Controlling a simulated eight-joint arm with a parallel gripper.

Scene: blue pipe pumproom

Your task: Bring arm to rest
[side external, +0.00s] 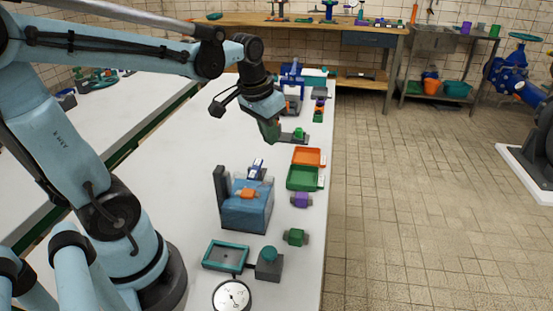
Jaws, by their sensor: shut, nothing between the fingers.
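My gripper (272,132) hangs at the end of my light-blue arm, over the white table (150,180). It points down and sits behind the blue fixture block and to the left of a small green part (299,134). Its fingers look closed, with nothing seen between them. The fingertips are small and dark here, and I cannot tell whether they touch the table or the dark piece beside them.
A blue block (246,212) with an orange part stands mid-table. An orange tray (308,156) and a green tray (302,178) lie near the right edge. A teal-rimmed tray (225,256) and a gauge (232,296) are in front. The table's left part is bare.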

